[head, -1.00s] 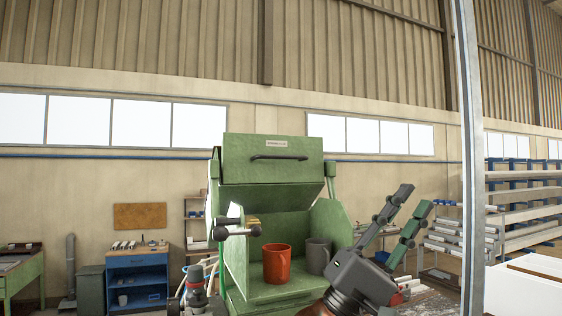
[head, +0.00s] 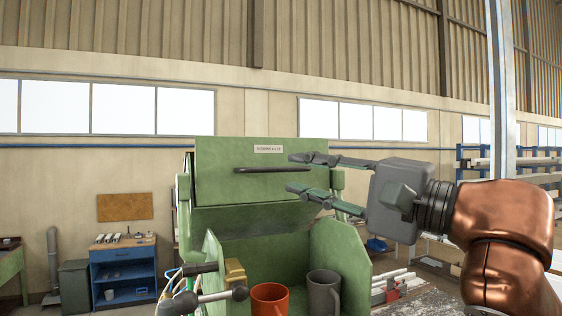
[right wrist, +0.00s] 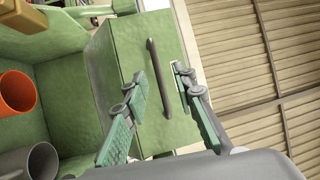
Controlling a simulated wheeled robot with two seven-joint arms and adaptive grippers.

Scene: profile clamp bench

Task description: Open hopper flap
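The green hopper flap (head: 222,187) stands raised at the top of the green machine, with the space below it open at the front. A dark bar handle (head: 262,170) runs across its face, under a small white label. In the head view my right gripper (head: 304,174) comes in from the right, open, with its fingers above and below the handle's right end. In the right wrist view the handle (right wrist: 157,70) lies between the two spread fingertips (right wrist: 157,72). I cannot tell whether either finger touches it. My left gripper is not in view.
An orange mug (head: 269,301) and a grey mug (head: 322,290) stand inside the machine below the flap. A lever with a dark ball knob (head: 240,293) sticks out at the machine's front left. A blue cabinet (head: 124,272) stands far left. A metal post (head: 502,90) rises at the right.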

